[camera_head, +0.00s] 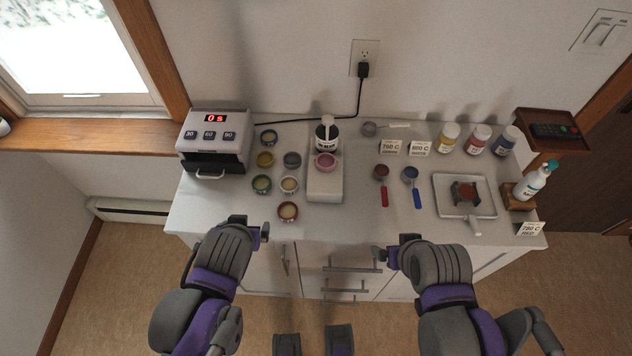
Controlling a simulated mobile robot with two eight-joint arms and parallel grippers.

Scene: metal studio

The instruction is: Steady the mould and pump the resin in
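A dark bottle with a white pump top and a label (327,132) stands at the back middle of the white cabinet top. Just in front of it, a small pink round cup (325,162), which looks like the mould, sits on a white block-like stand (325,188). My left gripper (262,234) is at the cabinet's front edge, left of the stand and apart from it. My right gripper (384,255) is at the front edge, right of the stand, also apart. Both look empty; their finger gaps are too small to judge.
Several small round tins (262,184) stand left of the stand. A red-handled ladle (384,192) and a blue-handled one (416,192) lie to the right, near a metal tray (448,205). A box with a "0s" display (215,140) stands at left; several bottles (477,140) at right.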

